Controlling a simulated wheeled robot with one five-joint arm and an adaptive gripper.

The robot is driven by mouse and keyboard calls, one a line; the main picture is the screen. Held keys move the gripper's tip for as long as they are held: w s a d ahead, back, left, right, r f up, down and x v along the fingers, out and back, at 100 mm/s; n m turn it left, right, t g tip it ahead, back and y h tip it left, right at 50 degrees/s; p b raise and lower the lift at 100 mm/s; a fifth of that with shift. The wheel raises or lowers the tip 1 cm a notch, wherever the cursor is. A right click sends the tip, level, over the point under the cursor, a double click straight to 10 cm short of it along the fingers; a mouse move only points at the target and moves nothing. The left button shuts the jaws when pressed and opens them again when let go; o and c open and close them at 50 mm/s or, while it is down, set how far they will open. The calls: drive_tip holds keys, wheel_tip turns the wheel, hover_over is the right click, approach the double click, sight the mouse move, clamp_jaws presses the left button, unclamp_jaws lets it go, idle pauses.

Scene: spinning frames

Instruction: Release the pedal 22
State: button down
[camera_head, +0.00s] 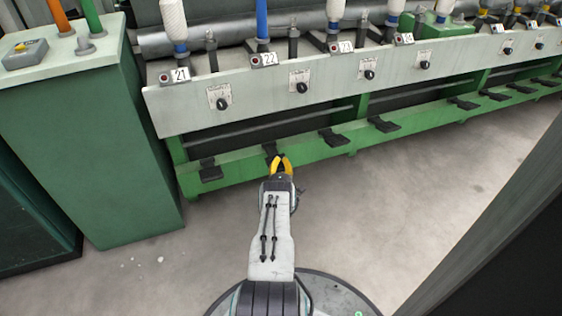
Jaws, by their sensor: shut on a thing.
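A spinning frame machine (250,96) runs across the back, with a row of black foot pedals along its low green rail. The label 22 (269,59) is on its top edge, with a knob (302,87) below and to the right. The pedal 22 (270,149) is on the green rail below that label, mostly hidden behind my gripper. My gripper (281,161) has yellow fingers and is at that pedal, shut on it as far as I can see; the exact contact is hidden.
Another pedal (210,170) is to the left, and others (333,137) are to the right along the green rail (300,145). A green cabinet (90,140) stands at the left. A dark panel (500,240) fills the lower right. Grey floor (400,200) is clear between them.

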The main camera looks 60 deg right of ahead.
sight(280, 163)
wheel_tip(280, 163, up, 4)
drive_tip(key=y+p, duration=0.1)
drive_tip(key=p, duration=0.1)
drive_tip(key=g+y+p, duration=0.1)
drive_tip(key=p, duration=0.1)
drive_tip(key=shift+w+d+f+n, duration=0.1)
drive_tip(key=shift+f+n, duration=0.15)
drive_tip(key=shift+n, duration=0.15)
drive_tip(key=shift+w+d+r, duration=0.15)
drive_tip(key=shift+r, duration=0.3)
drive_tip(key=c, duration=1.3)
unclamp_jaws()
drive_tip(key=shift+f, duration=0.2)
drive_tip(key=shift+s+a, duration=0.3)
drive_tip(key=shift+a, duration=0.25)
drive_tip(key=shift+r+v, duration=0.15)
drive_tip(key=shift+v, duration=2.55)
drive_tip(key=shift+r+v, duration=0.15)
drive_tip(key=shift+v, duration=2.55)
